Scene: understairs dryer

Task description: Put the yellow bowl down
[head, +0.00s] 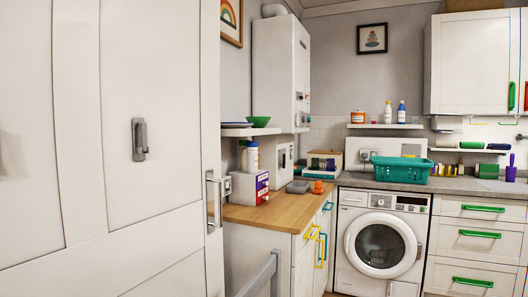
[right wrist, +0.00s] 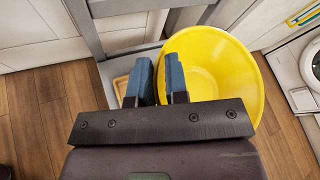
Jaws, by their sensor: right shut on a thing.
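The yellow bowl (right wrist: 223,72) shows in the right wrist view, its inside facing the camera. My right gripper (right wrist: 158,75) is at the bowl's left rim, with its two blue fingers shut on it. The stretch of rim between the fingers is mostly hidden by them. The bowl appears held above the wooden floor; how high cannot be told. The head view shows neither the bowl nor my grippers.
A grey frame (right wrist: 88,35) stands close beside the bowl; a tan-topped item (right wrist: 122,88) shows below. The wooden counter (head: 245,214) has clear room at its front. A green basket (head: 402,171) stands above the washing machine (head: 381,245). A tall white cupboard (head: 85,190) fills the left.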

